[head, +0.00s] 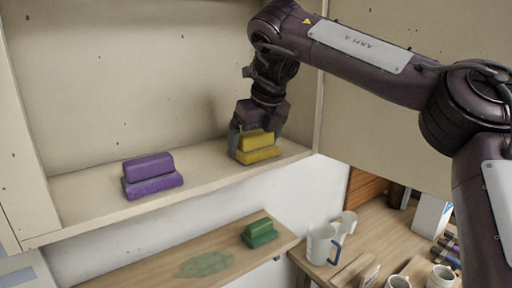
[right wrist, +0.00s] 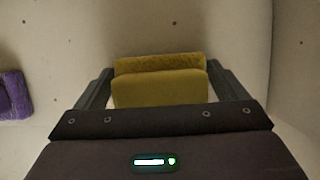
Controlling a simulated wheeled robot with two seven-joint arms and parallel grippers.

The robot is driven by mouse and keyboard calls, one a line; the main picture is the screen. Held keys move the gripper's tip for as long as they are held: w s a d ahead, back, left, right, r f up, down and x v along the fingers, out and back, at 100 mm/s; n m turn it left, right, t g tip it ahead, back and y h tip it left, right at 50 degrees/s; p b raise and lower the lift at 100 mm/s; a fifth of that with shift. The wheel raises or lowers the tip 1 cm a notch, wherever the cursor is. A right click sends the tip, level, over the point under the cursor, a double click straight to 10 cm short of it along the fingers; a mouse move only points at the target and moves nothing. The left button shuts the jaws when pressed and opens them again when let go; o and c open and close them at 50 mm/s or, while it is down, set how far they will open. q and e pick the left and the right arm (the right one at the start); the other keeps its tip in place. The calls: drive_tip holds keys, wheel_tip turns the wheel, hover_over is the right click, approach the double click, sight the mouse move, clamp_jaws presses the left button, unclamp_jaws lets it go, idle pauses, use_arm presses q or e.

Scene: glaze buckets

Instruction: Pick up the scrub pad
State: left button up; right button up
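A yellow scrub pad (head: 257,146), a block with a narrower grip on a wider base, sits on the upper shelf near its right end. It also shows in the right wrist view (right wrist: 160,88), centred ahead of the gripper. My right gripper (head: 255,143) reaches down from above, with one finger on each side of the yellow pad. The fingers look open, with a narrow gap beside the grip in the right wrist view. The pad still rests on the shelf. A similar purple pad (head: 151,175) sits further left on the same shelf. My left gripper is not in view.
The upper shelf (head: 95,207) has side walls and a back wall close to my right arm. A lower shelf (head: 220,255) holds a green pad (head: 259,232) beside a green stain. The shelf between the purple and yellow pads is clear.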

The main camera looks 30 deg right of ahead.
drive_tip(key=c, duration=0.6)
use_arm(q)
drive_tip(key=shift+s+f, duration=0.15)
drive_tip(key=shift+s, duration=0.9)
use_arm(e)
drive_tip(key=shift+r, duration=0.1)
